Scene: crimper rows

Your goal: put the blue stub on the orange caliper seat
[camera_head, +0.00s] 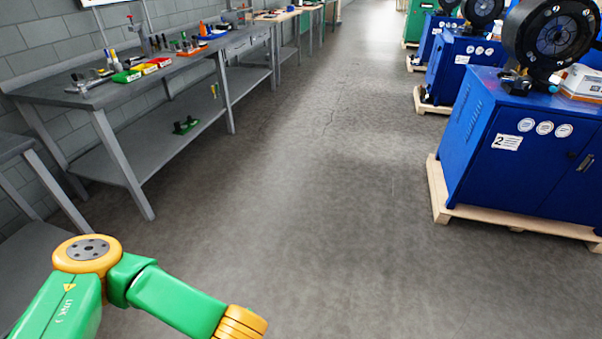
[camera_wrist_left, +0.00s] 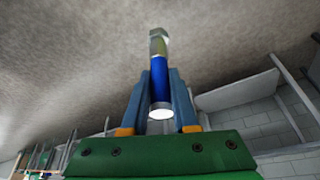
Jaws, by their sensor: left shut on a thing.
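My left gripper (camera_wrist_left: 159,100) shows in the left wrist view, its two blue-grey fingers closed on the sides of the blue stub (camera_wrist_left: 160,76). The stub has a blue body, a pale round end towards the camera and a yellowish band with a grey metal tip at the far end. It is held clear, with floor behind it. In the head view my left arm comes in at the lower left, and its gripper is out of the picture. I cannot make out the orange caliper seat for certain. My right gripper is in neither view.
A grey workbench (camera_head: 150,85) along the left wall carries small tools, coloured boxes and an orange tray (camera_head: 191,51). A green item (camera_head: 186,125) lies on its lower shelf. Blue machines (camera_head: 515,140) on wooden pallets line the right. The floor aisle (camera_head: 330,200) between is clear.

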